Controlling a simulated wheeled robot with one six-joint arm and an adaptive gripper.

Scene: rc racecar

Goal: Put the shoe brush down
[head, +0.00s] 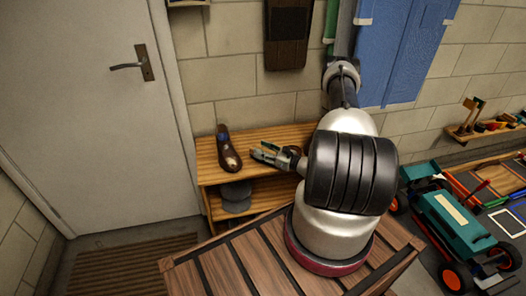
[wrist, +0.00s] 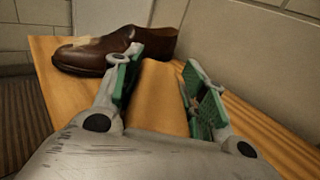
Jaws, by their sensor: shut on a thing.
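My gripper (head: 266,152) is low over the right part of the wooden shelf top (head: 262,135). In the wrist view its green-padded fingers (wrist: 158,92) stand some way apart, on either side of a wood-coloured area. The shoe brush is hard to make out there, as the wood tone between the pads blends with the shelf top. I cannot tell whether the brush touches the top. A brown leather shoe (head: 228,150) with a pale patch on its toe lies left of my gripper. In the wrist view the shoe (wrist: 110,50) is just beyond the left finger.
Dark grey shoes (head: 236,196) sit on the lower shelf. The wall is close behind the shelf top. A closed door (head: 95,110) is on the left, with a striped mat (head: 130,268) before it. A teal toy car (head: 455,225) stands on the right.

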